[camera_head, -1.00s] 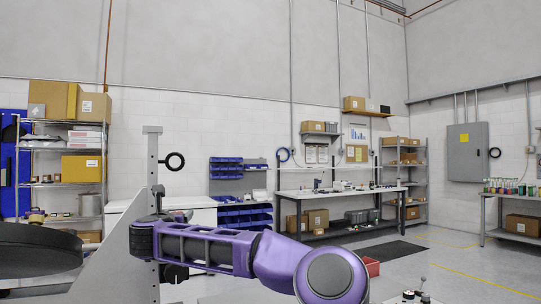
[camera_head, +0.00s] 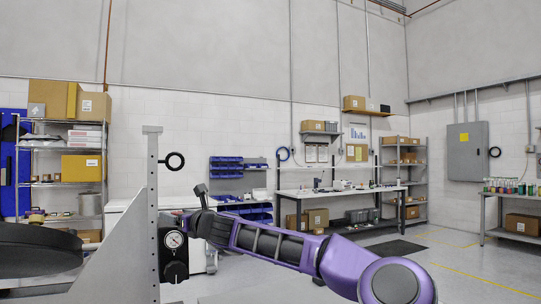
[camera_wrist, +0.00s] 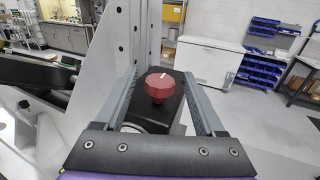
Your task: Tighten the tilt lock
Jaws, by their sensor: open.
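A red faceted knob (camera_wrist: 159,88) with a white mark on its top sits on a black block in the wrist view. My gripper (camera_wrist: 160,77) is open, with one finger on each side of the knob in the picture; I cannot tell how far the fingertips are from it. In the head view my gripper (camera_head: 203,208) is just right of the grey upright plate (camera_head: 152,205). A round dial (camera_head: 174,240) and a black knob (camera_head: 176,271) show on the black block by the plate. The red knob cannot be made out in the head view.
A large dark disc-shaped part (camera_head: 38,250) is at the left of the fixture. Shelves, a workbench (camera_head: 340,192) and blue bins (camera_head: 245,215) stand well behind. Floor at right is open.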

